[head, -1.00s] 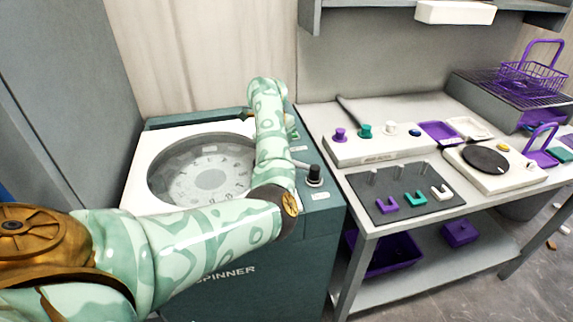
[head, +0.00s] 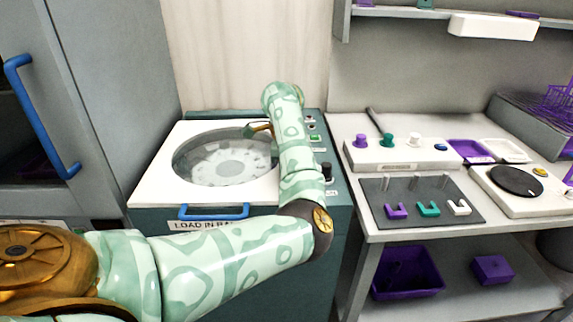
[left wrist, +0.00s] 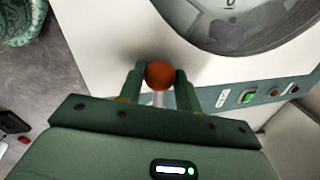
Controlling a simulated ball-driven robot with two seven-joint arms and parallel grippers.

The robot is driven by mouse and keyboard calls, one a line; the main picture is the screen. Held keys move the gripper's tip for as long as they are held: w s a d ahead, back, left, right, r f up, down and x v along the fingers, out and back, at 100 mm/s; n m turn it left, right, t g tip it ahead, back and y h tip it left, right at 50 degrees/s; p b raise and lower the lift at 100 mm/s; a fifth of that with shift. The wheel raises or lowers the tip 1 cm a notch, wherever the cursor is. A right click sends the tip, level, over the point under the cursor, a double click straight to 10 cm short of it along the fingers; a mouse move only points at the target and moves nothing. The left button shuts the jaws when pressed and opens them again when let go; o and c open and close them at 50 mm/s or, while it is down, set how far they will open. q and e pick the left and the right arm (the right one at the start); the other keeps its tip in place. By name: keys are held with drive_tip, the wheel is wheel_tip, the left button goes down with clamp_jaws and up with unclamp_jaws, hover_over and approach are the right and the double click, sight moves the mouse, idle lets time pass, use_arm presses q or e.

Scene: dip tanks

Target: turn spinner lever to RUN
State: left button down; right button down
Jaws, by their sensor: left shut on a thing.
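The spinner is a teal cabinet with a white top (head: 150,190) and a round glass lid (head: 225,160). In the left wrist view, the lever shows as an orange-red ball knob (left wrist: 159,74) on a pale stem. My left gripper (left wrist: 160,84) is shut on the lever, one green finger on each side of the knob. In the head view my left forearm reaches over the spinner's right side and mostly hides the gripper and lever. I cannot read a RUN mark or tell the lever's position. My right gripper is in neither view.
A blue handle (head: 213,211) is on the spinner's front edge. A control strip with a green button (left wrist: 248,97) runs along its right side, with a black knob (head: 326,170). A bench (head: 350,200) with knobs and small coloured pieces stands right; a grey cabinet (head: 110,90) stands left.

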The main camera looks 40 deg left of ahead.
use_arm(q)
drive_tip(key=shift+s+d+n, duration=0.1)
drive_tip(key=shift+n, duration=0.2)
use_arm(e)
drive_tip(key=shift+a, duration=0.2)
use_arm(q)
drive_tip(key=c, duration=1)
unclamp_jaws()
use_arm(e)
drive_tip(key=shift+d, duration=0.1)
use_arm(q)
drive_tip(key=shift+r, duration=0.15)
wheel_tip(320, 180, up, 16)
drive_tip(key=s+d+p, duration=0.2)
drive_tip(key=p, duration=0.4)
drive_tip(key=shift+s+f, duration=0.2)
drive_tip(key=shift+s, duration=0.1)
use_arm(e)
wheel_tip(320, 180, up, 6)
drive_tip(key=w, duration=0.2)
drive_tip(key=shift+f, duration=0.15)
use_arm(q)
drive_tip(key=shift+a, duration=0.1)
